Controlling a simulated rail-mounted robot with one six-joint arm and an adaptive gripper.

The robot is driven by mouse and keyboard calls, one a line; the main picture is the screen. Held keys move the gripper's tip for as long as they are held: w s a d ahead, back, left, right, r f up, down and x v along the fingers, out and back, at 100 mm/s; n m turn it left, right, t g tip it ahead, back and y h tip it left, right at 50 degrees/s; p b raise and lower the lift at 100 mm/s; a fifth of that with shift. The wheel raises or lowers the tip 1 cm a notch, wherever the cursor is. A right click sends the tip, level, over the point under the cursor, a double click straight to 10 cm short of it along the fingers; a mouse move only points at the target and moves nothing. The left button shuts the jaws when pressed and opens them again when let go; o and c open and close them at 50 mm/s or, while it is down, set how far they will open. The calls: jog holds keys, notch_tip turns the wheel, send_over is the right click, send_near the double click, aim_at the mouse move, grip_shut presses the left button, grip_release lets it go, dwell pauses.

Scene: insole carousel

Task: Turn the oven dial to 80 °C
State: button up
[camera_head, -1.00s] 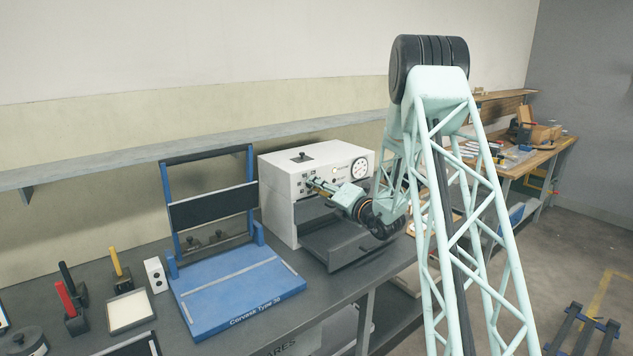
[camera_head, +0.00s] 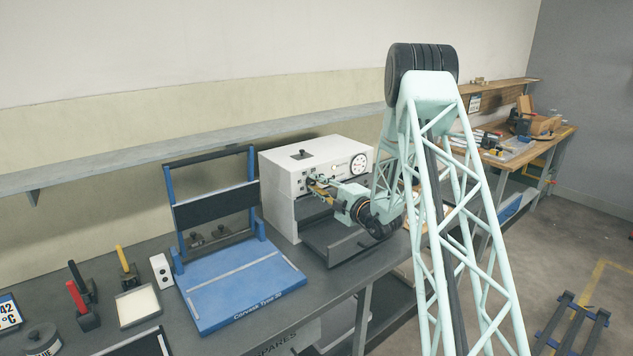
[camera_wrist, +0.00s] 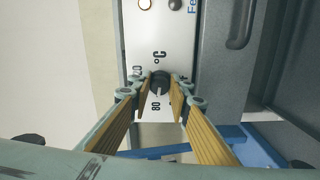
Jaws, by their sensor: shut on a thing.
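The oven (camera_head: 279,181) is a white box at the back of the bench. Its dial (camera_wrist: 160,80) is a dark round knob on the light front panel (camera_wrist: 160,40). My gripper (camera_wrist: 160,88) is shut on the dial, with one yellow-padded finger on each side. A pale mark on the knob points down in the wrist view, towards the printed 80. A °C print shows above the knob, and the fingers partly cover other numbers. In the head view my gripper (camera_head: 313,184) is at the panel's left part, and the dial is hidden there.
A round white gauge (camera_head: 358,165) is on the oven's right front. A dark tray or open door (camera_head: 335,240) juts out below. A blue press (camera_head: 240,290) stands left of the oven. A wall shelf (camera_head: 120,165) runs behind.

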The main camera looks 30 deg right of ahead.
jog(key=shift+w+r, duration=0.15)
jog(key=shift+r, duration=0.15)
jog(key=o, duration=0.7)
jog(key=shift+o, duration=0.8)
jog(key=shift+a+f, duration=0.1)
jog(key=shift+f, duration=0.05)
jog(key=shift+f, duration=0.1)
jog(key=shift+s, duration=0.2)
jog(key=s+d, duration=0.2)
jog(key=s, duration=0.9)
jog(key=shift+s+d, duration=0.15)
jog(key=shift+s, duration=0.05)
